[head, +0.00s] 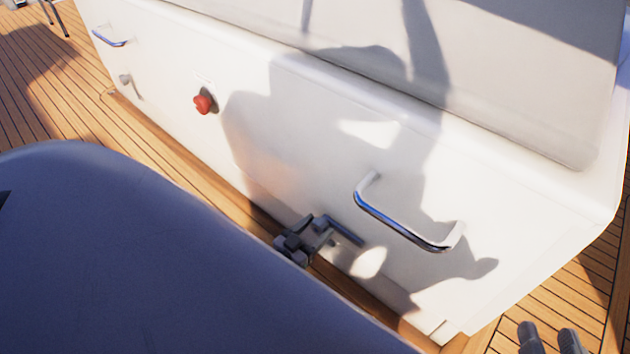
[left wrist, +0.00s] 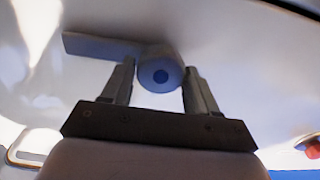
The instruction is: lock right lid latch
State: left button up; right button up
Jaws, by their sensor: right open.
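The right lid latch (head: 347,233) is a grey lever with a round hub, low on the white hatch front, below and left of a chrome handle (head: 405,222). My left gripper (head: 312,230) is at the latch. Its two fingers (left wrist: 158,84) stand apart on either side of the hub. Whether they press on it I cannot tell. My right gripper (head: 550,338) is open and empty at the bottom right, over the deck, away from the latch.
A red knob (head: 204,102) is on the hatch front to the left. Beyond it are a second, smaller grey latch (head: 125,79) and another chrome handle (head: 108,38). A grey cushion (head: 500,90) lies on top. Wooden deck (head: 40,70) runs along the base. A shadow covers much of the front.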

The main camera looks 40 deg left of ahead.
pick_arm(q)
jog(key=c, duration=0.5)
jog(key=shift+c, duration=0.2)
jog(key=shift+d+f+m, duration=0.1)
jog(key=shift+d+m, duration=0.05)
jog(key=shift+m, duration=3.35)
jog(key=o, duration=1)
jog(key=shift+s, duration=0.1)
